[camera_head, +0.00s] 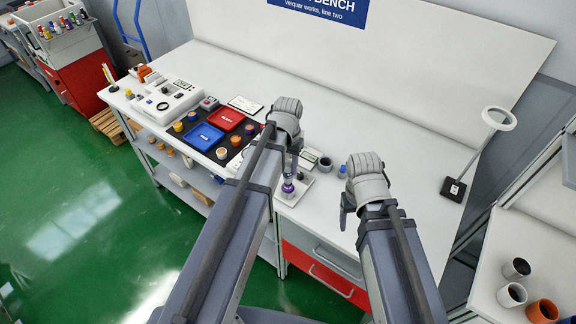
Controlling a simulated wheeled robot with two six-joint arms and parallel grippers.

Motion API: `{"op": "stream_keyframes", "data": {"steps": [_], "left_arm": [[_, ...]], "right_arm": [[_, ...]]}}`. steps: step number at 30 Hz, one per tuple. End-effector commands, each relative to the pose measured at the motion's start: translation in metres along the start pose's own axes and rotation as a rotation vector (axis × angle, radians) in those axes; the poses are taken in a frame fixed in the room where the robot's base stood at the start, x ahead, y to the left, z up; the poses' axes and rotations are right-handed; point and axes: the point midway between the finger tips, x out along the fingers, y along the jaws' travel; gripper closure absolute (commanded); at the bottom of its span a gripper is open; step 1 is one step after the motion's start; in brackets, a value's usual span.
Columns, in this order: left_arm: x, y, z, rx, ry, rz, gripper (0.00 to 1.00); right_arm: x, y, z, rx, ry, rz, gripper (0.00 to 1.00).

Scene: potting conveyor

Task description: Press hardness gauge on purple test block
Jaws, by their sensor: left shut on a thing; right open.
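My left gripper (293,158) is shut on the hardness gauge (289,177), a small silvery thing held pointing down. The purple test block (288,187) shows directly below the gauge, over a small white plate (299,190) near the bench's front edge. The gauge and block overlap in this view, and I cannot tell whether they touch. My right gripper (345,213) is open and empty over the bench front, to the right of the plate. The gripper fingers partly hide the gauge.
A small display unit (311,155) and dark cups (325,164) stand behind the plate. A black mat with a red tray (226,119) and a blue tray (203,137) lies left. A ring lamp (498,119) stands right. The bench's right half is largely clear.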

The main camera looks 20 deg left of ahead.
Motion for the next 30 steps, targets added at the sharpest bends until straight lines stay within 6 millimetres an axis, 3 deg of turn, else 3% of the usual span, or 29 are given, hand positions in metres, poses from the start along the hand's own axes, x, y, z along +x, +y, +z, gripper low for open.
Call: {"op": "stream_keyframes", "data": {"steps": [30], "left_arm": [[-0.055, 0.000, 0.000, 0.000, -0.001, 0.000, 1.00]], "right_arm": [[-0.054, 0.005, 0.003, 0.000, 0.000, 0.000, 0.31]]}}
